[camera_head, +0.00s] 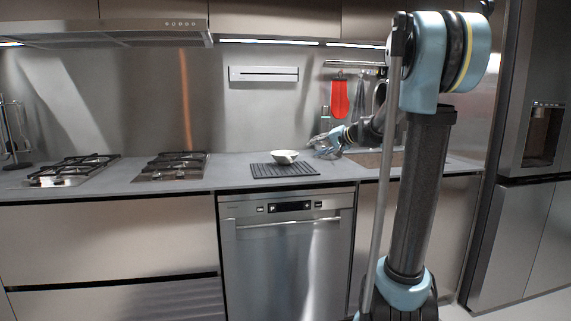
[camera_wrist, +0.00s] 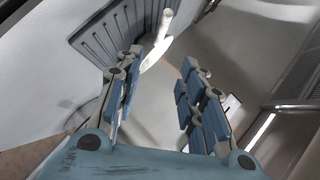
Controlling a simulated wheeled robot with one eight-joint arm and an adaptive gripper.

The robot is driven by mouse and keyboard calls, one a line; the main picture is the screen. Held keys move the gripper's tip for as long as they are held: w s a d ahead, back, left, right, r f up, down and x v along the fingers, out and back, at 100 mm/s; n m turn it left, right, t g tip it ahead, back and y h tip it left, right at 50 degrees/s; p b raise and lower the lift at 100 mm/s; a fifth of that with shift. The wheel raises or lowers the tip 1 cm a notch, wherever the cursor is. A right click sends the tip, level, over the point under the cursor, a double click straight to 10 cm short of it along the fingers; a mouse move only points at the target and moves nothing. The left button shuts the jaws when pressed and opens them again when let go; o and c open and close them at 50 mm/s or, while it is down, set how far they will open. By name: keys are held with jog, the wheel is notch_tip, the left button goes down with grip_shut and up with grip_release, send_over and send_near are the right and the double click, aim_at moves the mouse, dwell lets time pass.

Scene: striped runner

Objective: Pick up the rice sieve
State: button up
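The rice sieve (camera_head: 284,158) looks like a small pale bowl on a dark ribbed mat (camera_head: 283,170) on the counter. In the wrist view a white, rod-like piece (camera_wrist: 157,42), which looks like the sieve's handle, lies ahead of the fingertips and runs across the edge of the mat (camera_wrist: 98,42). The bowl itself is not clear there. My gripper (camera_head: 318,144) is just right of the sieve. Its two fingers are spread apart in the wrist view (camera_wrist: 162,62) with nothing gripped between them. I cannot tell whether a fingertip touches the handle.
A sink (camera_head: 374,159) lies to the right, behind my arm. Two hobs (camera_head: 172,166) stand on the left of the counter (camera_head: 225,172). A red mitt (camera_head: 340,99) and utensils hang on the back wall.

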send_near(287, 160)
jog(key=a, duration=0.3)
jog(key=a+f, duration=0.1)
jog(key=shift+s+a, duration=0.2)
jog(key=shift+s, duration=0.05)
dwell(0.4)
jog(key=shift+r, duration=0.1)
grip_shut()
